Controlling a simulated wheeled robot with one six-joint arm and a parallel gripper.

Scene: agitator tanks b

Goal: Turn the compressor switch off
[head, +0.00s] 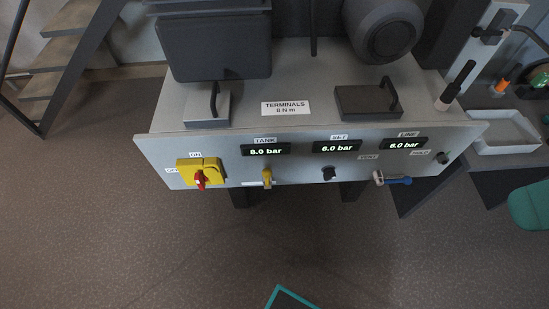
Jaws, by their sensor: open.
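The compressor switch is a red rotary handle (200,180) on a yellow plate (213,168), at the left end of the grey panel's front face. An ON label (195,155) is above the plate and an OFF label (172,170) is at its left. The red handle looks roughly upright, in line with ON rather than OFF, though it is small in the picture. My gripper is not in view, and nothing touches the switch.
Right of the switch on the panel (290,150) are a yellow lever (267,178), a black knob (329,173) and a blue-handled valve (393,180). Displays sit above them. A white tray (503,146) stands at the right. The floor before the panel is mostly clear.

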